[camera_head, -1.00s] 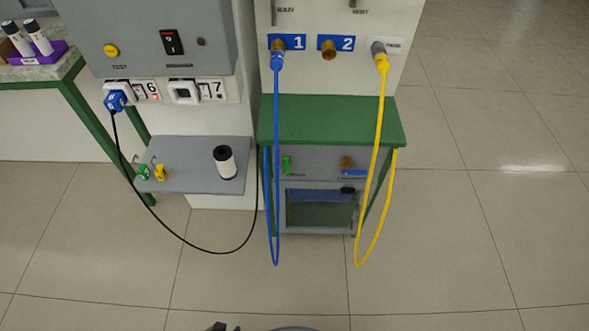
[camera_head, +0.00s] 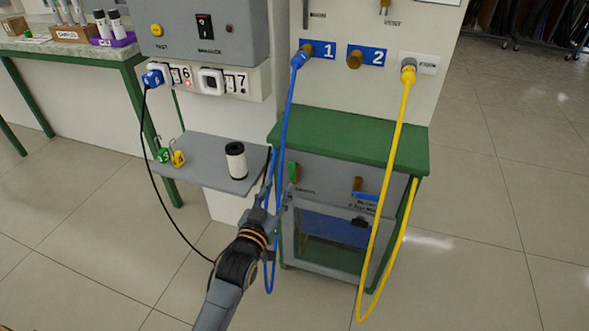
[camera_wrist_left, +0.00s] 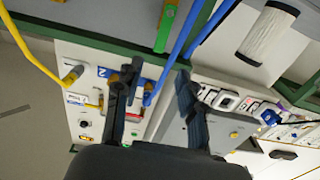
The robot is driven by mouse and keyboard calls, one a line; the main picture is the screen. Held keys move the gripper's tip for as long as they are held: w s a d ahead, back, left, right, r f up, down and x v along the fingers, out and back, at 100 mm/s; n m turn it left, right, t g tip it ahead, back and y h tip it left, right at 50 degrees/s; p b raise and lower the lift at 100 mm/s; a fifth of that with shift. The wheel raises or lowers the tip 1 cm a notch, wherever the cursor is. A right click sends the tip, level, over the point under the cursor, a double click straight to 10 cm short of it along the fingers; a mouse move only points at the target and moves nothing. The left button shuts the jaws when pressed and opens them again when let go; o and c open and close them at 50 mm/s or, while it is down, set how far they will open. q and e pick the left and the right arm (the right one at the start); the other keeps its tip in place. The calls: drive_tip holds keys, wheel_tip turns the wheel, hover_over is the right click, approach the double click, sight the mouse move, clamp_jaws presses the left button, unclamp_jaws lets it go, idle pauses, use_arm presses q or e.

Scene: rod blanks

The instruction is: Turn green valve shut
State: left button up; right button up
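The green valve (camera_head: 294,172) is a small upright handle on the left of the grey cabinet front, under the green top. It also shows at the top of the left wrist view (camera_wrist_left: 167,25), beyond my fingertips. My left gripper (camera_head: 274,194) is below and left of the valve, apart from it. In the left wrist view its two fingers (camera_wrist_left: 157,72) are spread with no valve between them. The blue hose (camera_head: 286,120) runs down past the gripper and appears between the fingers in the wrist view; its depth is unclear. My right gripper is not in view.
A yellow hose (camera_head: 390,180) hangs at the right. A brown valve (camera_head: 357,186) is on the same cabinet front. A grey shelf (camera_head: 208,172) with a white cylinder (camera_head: 236,160) and tags is left of the cabinet. A black cable (camera_head: 152,160) hangs at the left.

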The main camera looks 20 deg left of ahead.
sight(291, 166)
use_arm(q)
drive_tip(key=w, duration=0.3)
drive_tip(key=w+b, duration=0.1)
drive_tip(key=w, duration=0.5)
drive_tip(key=shift+w+d+b, duration=0.25)
drive_tip(key=shift+w+b, duration=0.05)
drive_tip(key=shift+w, duration=0.65)
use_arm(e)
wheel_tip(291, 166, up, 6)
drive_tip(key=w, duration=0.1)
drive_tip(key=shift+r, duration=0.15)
use_arm(q)
clamp_jaws()
